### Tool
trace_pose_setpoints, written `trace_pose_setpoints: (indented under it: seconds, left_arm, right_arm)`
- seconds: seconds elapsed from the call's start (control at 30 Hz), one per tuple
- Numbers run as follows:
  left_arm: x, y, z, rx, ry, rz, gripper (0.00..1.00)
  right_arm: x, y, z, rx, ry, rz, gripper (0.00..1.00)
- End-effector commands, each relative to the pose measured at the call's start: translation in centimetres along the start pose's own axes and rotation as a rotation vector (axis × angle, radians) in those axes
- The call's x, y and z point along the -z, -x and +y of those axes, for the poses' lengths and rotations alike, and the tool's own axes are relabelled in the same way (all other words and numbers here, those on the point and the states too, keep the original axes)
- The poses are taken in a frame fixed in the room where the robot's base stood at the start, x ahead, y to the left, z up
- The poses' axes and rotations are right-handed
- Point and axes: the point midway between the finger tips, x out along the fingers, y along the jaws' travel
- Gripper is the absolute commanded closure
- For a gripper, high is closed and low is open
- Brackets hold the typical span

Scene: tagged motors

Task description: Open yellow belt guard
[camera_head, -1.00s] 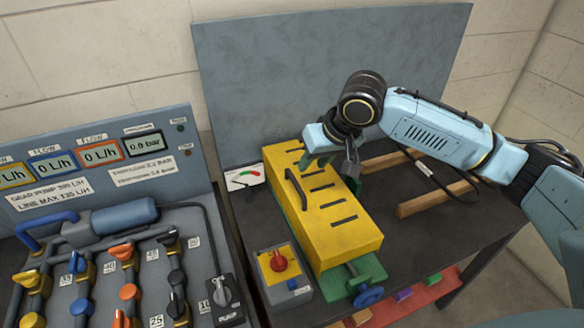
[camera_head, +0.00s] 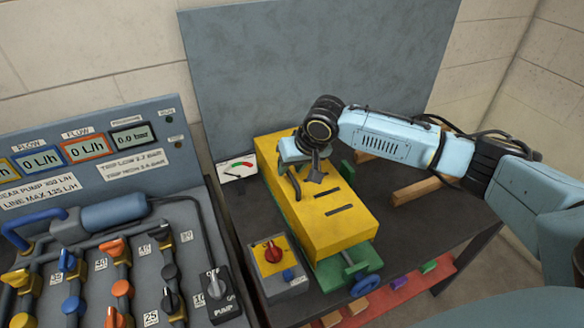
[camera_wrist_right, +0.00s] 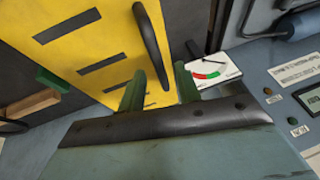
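The yellow belt guard (camera_head: 345,236) is a long box cover with dark slots, lying closed over a green machine base (camera_head: 352,272). Its black bar handle (camera_head: 296,184) is on the top left side. The handle also shows in the right wrist view (camera_wrist_right: 151,45), with one end between the fingers. My right gripper (camera_head: 308,178) is above the guard, at the handle's far end. Its two green fingers (camera_wrist_right: 158,88) are apart with a gap between them. I cannot tell whether they touch the handle. My left gripper is not in view.
A control box with a red knob (camera_head: 273,252) stands left of the guard. A gauge card (camera_head: 238,170) lies behind it. A wooden bar (camera_head: 416,190) lies to the right. A pump panel (camera_head: 105,255) fills the left. A grey board (camera_head: 320,60) stands behind.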

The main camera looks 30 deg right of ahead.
Motion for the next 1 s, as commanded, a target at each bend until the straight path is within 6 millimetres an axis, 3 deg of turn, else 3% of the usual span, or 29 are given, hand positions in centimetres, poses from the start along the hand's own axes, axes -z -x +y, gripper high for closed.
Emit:
trace_pose_setpoints:
  seconds: [0.33,0.6,1.0]
  left_arm:
    - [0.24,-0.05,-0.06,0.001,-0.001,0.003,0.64]
    - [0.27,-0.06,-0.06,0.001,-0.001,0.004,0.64]
    - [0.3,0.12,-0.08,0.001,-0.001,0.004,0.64]
  right_arm:
    - [0.04,-0.43,0.03,-0.001,0.0,0.001,0.67]
    - [0.03,-0.41,0.03,-0.001,0.0,0.001,1.0]
    - [0.22,-0.32,-0.17,0.01,0.001,-0.001,1.0]
